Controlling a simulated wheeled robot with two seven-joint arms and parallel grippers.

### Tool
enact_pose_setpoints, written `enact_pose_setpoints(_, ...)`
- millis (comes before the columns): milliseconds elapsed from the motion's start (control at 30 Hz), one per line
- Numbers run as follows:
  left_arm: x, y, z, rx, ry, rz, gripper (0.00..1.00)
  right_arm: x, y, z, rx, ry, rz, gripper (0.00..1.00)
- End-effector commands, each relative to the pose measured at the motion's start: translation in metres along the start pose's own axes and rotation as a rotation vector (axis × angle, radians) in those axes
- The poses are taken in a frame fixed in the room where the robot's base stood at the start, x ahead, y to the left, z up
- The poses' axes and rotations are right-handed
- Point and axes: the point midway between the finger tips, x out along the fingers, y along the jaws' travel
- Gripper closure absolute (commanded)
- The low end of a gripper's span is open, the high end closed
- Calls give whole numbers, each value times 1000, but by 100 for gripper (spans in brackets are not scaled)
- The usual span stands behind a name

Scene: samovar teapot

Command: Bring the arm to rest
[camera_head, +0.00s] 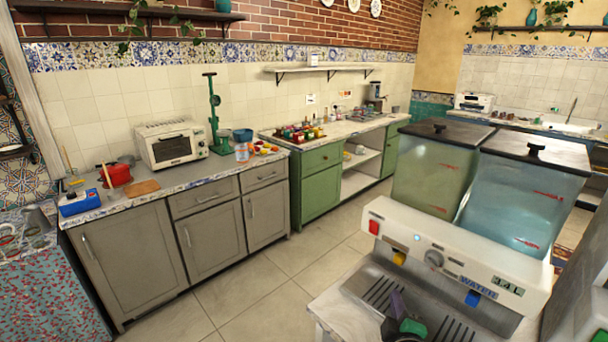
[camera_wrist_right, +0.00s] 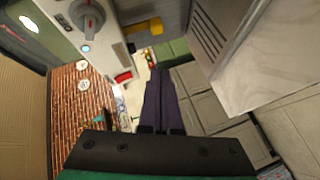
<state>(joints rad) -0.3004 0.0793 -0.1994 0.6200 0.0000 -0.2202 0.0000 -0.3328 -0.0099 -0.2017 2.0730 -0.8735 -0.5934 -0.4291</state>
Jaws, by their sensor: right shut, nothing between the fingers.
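My right gripper (camera_head: 398,302) shows at the bottom of the head view, in front of the water dispenser (camera_head: 455,250) and over its dark slotted drip tray. Its purple fingers stand upright above a green wrist part, and the rest of the arm is cut off by the lower edge. In the right wrist view the two purple fingers (camera_wrist_right: 160,85) lie together, shut, with nothing held. The dispenser's front with its grey knob (camera_wrist_right: 88,20) is at the upper left there. My left gripper is not in view.
The dispenser's two clear tanks (camera_head: 525,190) rise behind its panel. A white table corner (camera_head: 345,312) juts out left of the drip tray. Grey cabinets (camera_head: 130,260) with a toaster oven (camera_head: 172,143) stand farther left. The tiled floor (camera_head: 270,270) between is clear.

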Motion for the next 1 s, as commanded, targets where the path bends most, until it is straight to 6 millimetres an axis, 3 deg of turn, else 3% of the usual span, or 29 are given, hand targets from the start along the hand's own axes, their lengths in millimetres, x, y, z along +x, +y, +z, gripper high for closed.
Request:
enact_pose_setpoints(33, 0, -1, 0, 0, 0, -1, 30, -7, -12, 26, 119, -77, -75, 100)
enact_pose_setpoints(100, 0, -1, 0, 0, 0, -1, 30, -20, -35, 54, 289, -186, -195, 100)
enact_pose_setpoints(200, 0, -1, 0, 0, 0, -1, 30, -43, -66, 79, 477, -314, -352, 100)
enact_pose_setpoints(400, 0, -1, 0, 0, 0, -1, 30, -99, -116, 97, 709, -521, -638, 100)
enact_pose_setpoints(567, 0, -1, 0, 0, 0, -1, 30, -148, -142, 97, 807, -662, -848, 100)
enact_pose_setpoints(867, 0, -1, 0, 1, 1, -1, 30, -114, -234, 123, 785, -698, -872, 100)
enact_pose_setpoints(1000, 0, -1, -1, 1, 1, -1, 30, -108, -286, 143, 772, -716, -888, 100)
